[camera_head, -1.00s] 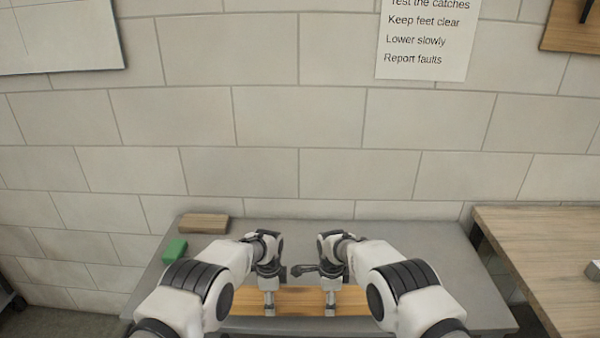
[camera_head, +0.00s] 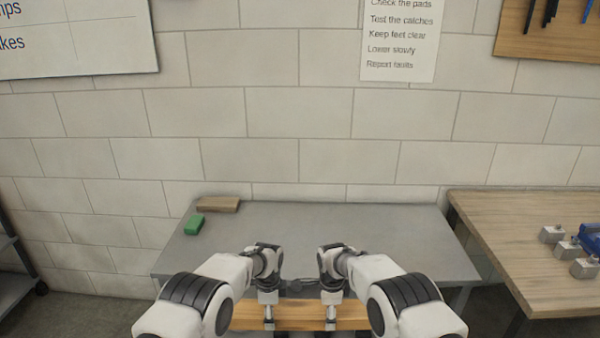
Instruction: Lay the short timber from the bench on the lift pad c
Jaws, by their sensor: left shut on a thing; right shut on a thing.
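A light orange-brown timber (camera_head: 300,316) is held level across both my grippers, in front of the grey bench (camera_head: 350,230). My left gripper (camera_head: 268,314) is shut on its left part. My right gripper (camera_head: 331,314) is shut on its right part. No lift pad shows in this view.
A wooden table (camera_head: 520,235) with several metal blocks (camera_head: 552,233) stands at right. A dark shelf (camera_head: 12,270) stands at far left. A block wall closes the back.

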